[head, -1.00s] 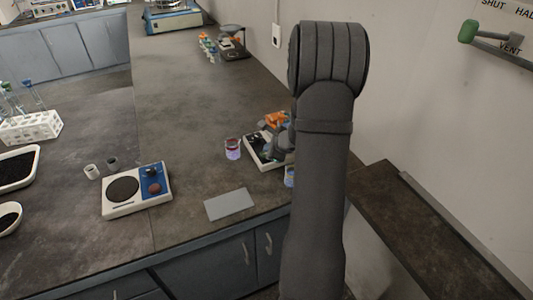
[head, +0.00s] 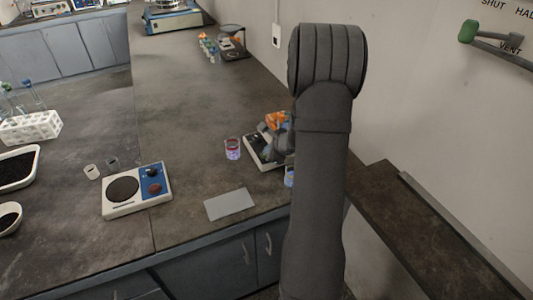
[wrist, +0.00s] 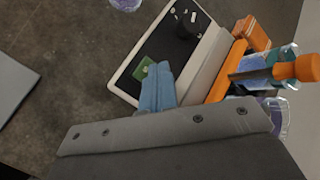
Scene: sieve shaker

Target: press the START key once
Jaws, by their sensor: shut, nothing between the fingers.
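A white-rimmed device with a black panel (wrist: 160,50) lies under my gripper in the wrist view. It also shows in the head view (head: 253,157), partly hidden by my arm. A green key (wrist: 142,72) sits on the panel, partly hidden by my fingertips; no label is readable. My gripper (wrist: 157,78) is shut and empty, its blue-grey fingertips right beside or over the green key. I cannot tell if they touch it. A black knob (wrist: 188,26) stands at the panel's far end.
Close to the device are an orange part (wrist: 228,72) and an orange-capped bottle (wrist: 262,62). A glass with purple liquid (head: 233,149) stands left of it. A grey plate (head: 230,204) and a hotplate-like unit (head: 137,205) lie further left. The bench between is clear.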

